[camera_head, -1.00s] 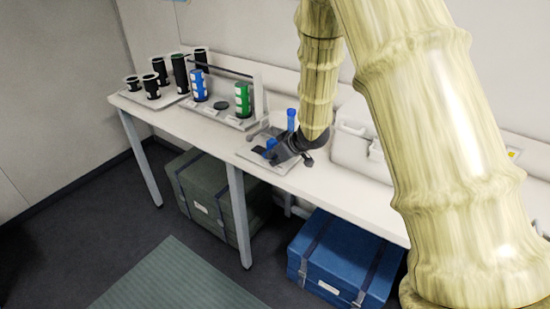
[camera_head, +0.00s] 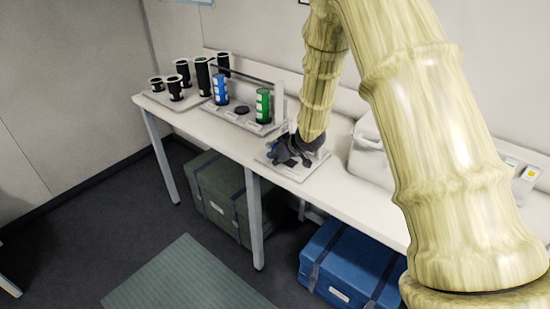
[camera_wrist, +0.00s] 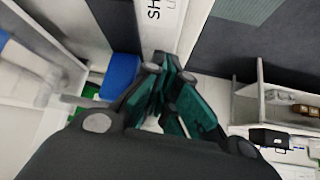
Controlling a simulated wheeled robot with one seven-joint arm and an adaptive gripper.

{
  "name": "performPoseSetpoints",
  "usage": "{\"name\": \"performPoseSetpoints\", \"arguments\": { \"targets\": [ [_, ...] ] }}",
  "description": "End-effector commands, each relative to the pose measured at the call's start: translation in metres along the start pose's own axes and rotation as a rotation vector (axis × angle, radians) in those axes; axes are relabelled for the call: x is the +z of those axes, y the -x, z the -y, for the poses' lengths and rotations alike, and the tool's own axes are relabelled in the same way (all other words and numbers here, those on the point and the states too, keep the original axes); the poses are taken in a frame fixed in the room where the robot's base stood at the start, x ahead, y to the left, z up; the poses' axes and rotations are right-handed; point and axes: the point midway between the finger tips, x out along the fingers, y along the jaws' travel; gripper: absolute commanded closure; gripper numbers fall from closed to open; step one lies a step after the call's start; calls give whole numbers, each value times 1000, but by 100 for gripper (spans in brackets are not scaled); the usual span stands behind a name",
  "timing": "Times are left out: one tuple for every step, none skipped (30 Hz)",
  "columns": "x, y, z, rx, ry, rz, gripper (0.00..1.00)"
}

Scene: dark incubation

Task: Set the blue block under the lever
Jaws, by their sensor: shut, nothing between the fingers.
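My gripper (camera_head: 290,156) is low over a small pale plate (camera_head: 268,160) on the bench. In the wrist view its dark teal fingers (camera_wrist: 166,66) are closed together with nothing between them. A blue piece (camera_wrist: 121,74) shows just left of the fingers in the wrist view, apart from the fingertips. I cannot tell whether it is the block or part of the lever fixture. In the head view my gripper and wrist hide most of the fixture, so the lever and the block cannot be made out clearly.
Left of the plate is a rack with a blue cylinder (camera_head: 221,91) and a green cylinder (camera_head: 263,105) under a dark bar. Several black cylinders (camera_head: 203,76) stand further left. A white case (camera_head: 368,150) is close on the right. The bench's front edge (camera_head: 215,140) is clear.

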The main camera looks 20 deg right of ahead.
Motion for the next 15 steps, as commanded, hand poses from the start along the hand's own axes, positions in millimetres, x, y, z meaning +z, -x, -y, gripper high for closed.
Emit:
{"name": "performPoseSetpoints", "arguments": {
  "targets": [
    [-1,3,0,0,0,0,100],
    [-1,5,0,-1,-1,0,100],
    [-1,8,0,-1,-1,0,100],
    [-1,10,0,-2,0,0,100],
    [0,14,0,-2,1,0,100],
    [0,18,0,-3,2,1,100],
    [1,22,1,-4,2,1,100],
    [1,26,1,-5,2,1,100],
    [2,32,1,-6,3,0,100],
    [4,33,1,-7,3,-1,100],
    [5,34,1,-7,4,-2,100],
    [4,38,1,-7,6,-2,100],
    [5,42,1,-6,5,-2,100],
    [5,46,0,-6,5,-2,100],
    [5,51,1,-6,4,-3,100]
  ]
}}
